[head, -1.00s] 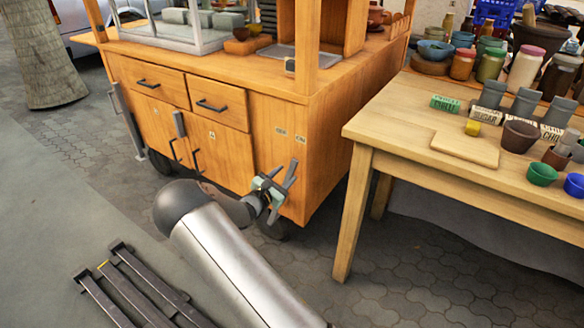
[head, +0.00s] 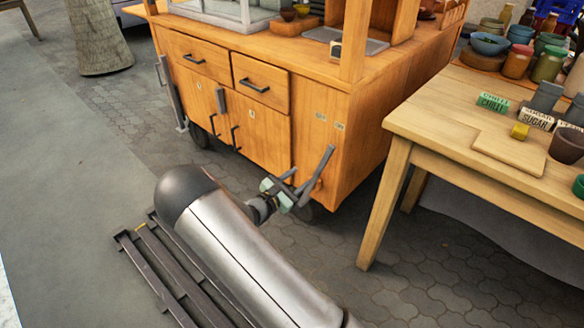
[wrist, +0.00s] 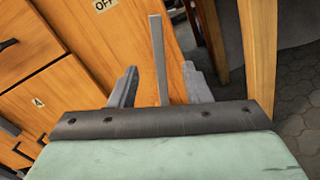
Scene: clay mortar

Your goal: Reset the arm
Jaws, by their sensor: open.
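My gripper (head: 312,178) is in front of the lower right of the orange wooden cart (head: 312,130) in the head view. My arm reaches up from the bottom of the head view and bends toward the cart. I cannot tell the exact gap between the gripper and the cart.
A light wooden table (head: 450,125) stands to the right, with a cutting board (head: 510,148), a green label block (head: 493,102), a yellow block (head: 519,131) and several jars and bowls. The cart has drawers with dark handles. Paved floor (head: 100,180) lies open to the left.

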